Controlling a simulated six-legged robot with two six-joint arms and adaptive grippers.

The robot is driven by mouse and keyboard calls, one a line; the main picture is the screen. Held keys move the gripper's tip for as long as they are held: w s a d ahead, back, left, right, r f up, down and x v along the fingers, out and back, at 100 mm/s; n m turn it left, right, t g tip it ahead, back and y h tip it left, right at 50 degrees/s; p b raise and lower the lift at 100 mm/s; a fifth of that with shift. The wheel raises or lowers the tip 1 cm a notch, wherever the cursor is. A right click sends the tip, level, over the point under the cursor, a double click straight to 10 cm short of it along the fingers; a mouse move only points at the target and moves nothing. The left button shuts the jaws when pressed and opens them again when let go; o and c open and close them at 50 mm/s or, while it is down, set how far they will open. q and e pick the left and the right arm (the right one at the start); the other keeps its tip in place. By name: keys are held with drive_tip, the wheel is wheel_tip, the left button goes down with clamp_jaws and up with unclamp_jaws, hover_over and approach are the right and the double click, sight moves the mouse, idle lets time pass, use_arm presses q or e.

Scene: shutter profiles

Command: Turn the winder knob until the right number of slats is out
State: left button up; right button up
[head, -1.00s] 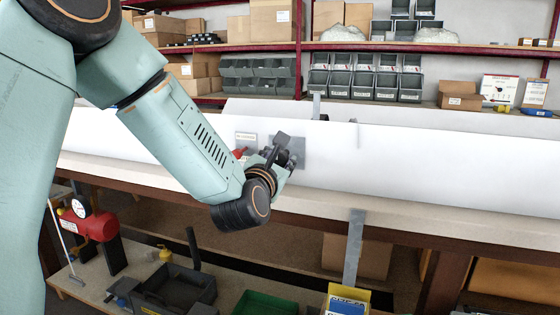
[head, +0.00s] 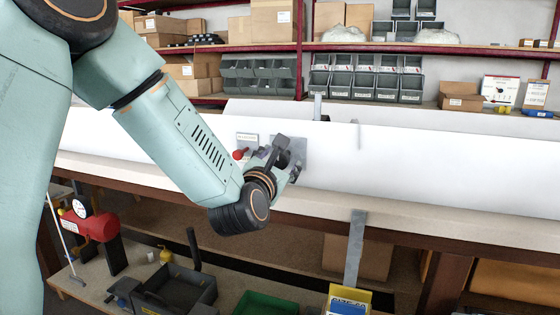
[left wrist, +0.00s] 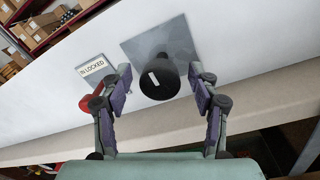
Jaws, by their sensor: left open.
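The winder knob (left wrist: 158,77) is a black round knob with a white mark on its face. It stands out from a grey square plate (left wrist: 178,42) on the long white panel (head: 420,165). In the left wrist view my left gripper (left wrist: 160,84) is open, with one finger on each side of the knob and gaps visible between. In the head view my left gripper (head: 282,155) is at the plate and hides the knob. A red lever (left wrist: 92,95) and a label reading "LOCKED" (left wrist: 94,68) are left of the knob. No slats can be made out.
Shelves behind hold grey bins (head: 365,78) and cardboard boxes (head: 272,20). A pale bench edge (head: 420,212) runs under the panel. Below are a red gauge device (head: 90,225), a dark tray (head: 175,288), a green bin (head: 265,304) and a grey upright strip (head: 354,248).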

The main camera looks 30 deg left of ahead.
use_arm(q)
drive_tip(key=v, duration=0.6)
drive_tip(key=shift+s, duration=0.35)
drive_tip(key=shift+d, duration=0.15)
